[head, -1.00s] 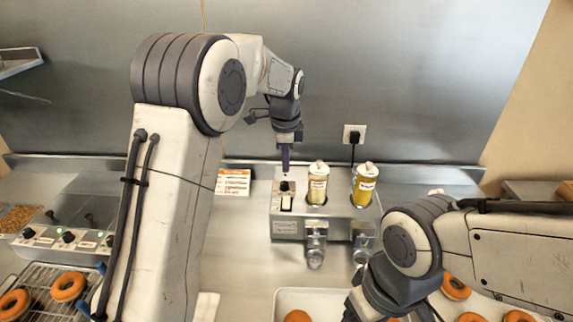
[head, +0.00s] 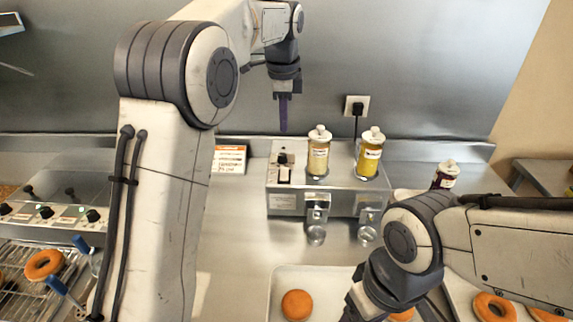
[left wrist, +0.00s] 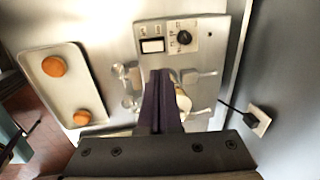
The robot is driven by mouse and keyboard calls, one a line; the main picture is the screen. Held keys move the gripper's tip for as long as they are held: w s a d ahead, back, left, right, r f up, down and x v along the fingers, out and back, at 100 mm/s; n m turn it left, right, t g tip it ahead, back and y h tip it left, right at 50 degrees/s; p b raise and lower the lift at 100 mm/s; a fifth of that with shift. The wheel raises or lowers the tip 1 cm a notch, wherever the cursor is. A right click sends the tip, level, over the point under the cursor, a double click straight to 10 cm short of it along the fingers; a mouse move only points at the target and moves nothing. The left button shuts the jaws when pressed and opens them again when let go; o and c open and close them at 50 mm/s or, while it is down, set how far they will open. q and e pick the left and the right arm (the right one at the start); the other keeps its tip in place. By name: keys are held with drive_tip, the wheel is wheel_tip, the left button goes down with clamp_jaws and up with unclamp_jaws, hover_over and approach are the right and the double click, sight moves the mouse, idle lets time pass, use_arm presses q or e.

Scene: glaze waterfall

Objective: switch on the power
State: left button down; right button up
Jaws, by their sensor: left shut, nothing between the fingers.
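The metal glaze machine (head: 284,204) stands against the back wall. On its top left are a black knob (head: 282,158) and a pale rocker switch (head: 284,174). In the left wrist view the switch (left wrist: 152,46) sits beside the knob (left wrist: 184,38); which way the rocker is tipped is too small to tell. My left gripper (head: 283,129) points down, shut and empty, apart from the machine and above its knob-and-switch side. Its dark purple fingers (left wrist: 160,74) show closed together in the left wrist view. My right arm is at the lower right; its gripper is out of frame.
Two jars of yellow glaze (head: 318,152) (head: 369,154) stand on the machine, close right of the switch. A black plug sits in the wall outlet (head: 356,106). A dark jar (head: 446,176) stands at right. A tray (head: 279,290) with doughnuts lies in front.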

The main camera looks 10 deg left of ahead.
sight(285, 169)
use_arm(q)
drive_tip(key=f, duration=0.4)
drive_tip(key=w+f+p, duration=0.1)
drive_tip(key=f, duration=0.4)
drive_tip(key=w+f, duration=0.1)
drive_tip(key=f, duration=0.3)
drive_tip(key=shift+w+a+f+p, duration=0.1)
drive_tip(key=shift+a+f+p, duration=0.2)
drive_tip(key=shift+p, duration=0.1)
drive_tip(key=shift+f, duration=0.1)
drive_tip(key=shift+w+f, duration=0.2)
drive_tip(key=shift+f, duration=0.05)
drive_tip(key=shift+s, duration=0.2)
drive_tip(key=shift+s+d+r, duration=0.15)
drive_tip(key=shift+s+d, duration=0.05)
drive_tip(key=shift+s, duration=0.4)
